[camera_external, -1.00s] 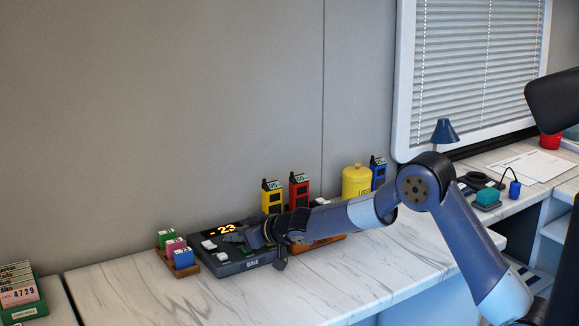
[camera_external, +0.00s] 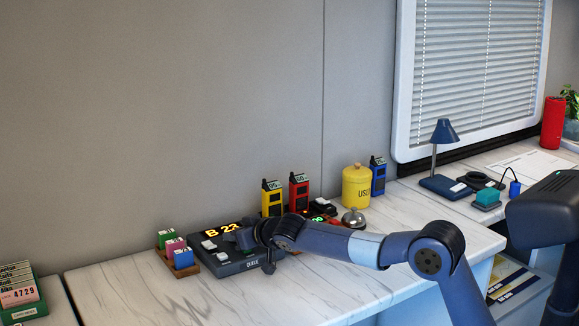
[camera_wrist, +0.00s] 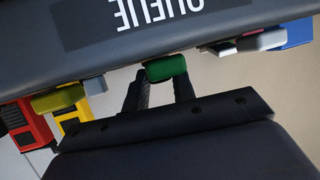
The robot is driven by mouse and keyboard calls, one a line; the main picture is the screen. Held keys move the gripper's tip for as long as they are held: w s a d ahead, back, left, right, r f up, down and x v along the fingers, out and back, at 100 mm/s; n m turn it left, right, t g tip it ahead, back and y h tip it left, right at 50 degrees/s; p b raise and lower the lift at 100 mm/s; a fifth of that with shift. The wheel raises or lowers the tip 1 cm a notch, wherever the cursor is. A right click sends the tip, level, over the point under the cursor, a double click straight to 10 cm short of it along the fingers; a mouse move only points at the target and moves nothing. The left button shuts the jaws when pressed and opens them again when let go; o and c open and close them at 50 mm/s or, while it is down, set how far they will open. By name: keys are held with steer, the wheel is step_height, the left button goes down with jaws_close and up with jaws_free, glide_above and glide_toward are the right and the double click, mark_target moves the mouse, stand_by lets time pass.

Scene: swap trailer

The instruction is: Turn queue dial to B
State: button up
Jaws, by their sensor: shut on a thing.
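The queue console (camera_external: 235,264) is a dark box on the white marbled counter, labelled QUEUE. Its display (camera_external: 222,229) reads "B 23" in yellow. White buttons (camera_external: 209,245) show on its left side. My gripper (camera_external: 241,238) is at the console's right part and hides the dial in the external view. In the wrist view, the console (camera_wrist: 130,50) appears upside down at the top. My gripper (camera_wrist: 161,84) is shut there on a green knob (camera_wrist: 166,68), which seems to be the queue dial. Its markings are not visible.
Left of the console is a wooden holder with green, pink and blue blocks (camera_external: 183,258). Behind and right stand yellow (camera_external: 271,198), red (camera_external: 299,193) and blue (camera_external: 377,176) radios, a yellow canister (camera_external: 356,187) and a bell (camera_external: 354,218). The front counter is clear.

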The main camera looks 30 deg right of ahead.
steer(key=shift+s+a+f+m+h+b, duration=0.1)
steer(key=shift+f+m+h+b, duration=0.45)
steer(key=shift+b, duration=1.25)
steer(key=shift+s+a+r+m+h+b, duration=0.1)
steer(key=shift+r+m+h+b, duration=0.05)
steer(key=shift+m+h+b, duration=0.7)
steer(key=o, duration=0.8)
steer(key=shift+s+r, duration=0.1)
steer(key=shift+c, duration=0.2)
steer(key=shift+o, duration=1.1)
steer(key=shift+r, duration=0.15)
steer(key=v, duration=1)
steer(key=shift+s+p, duration=0.3)
steer(key=shift+s, duration=0.05)
steer(key=shift+w, duration=0.1)
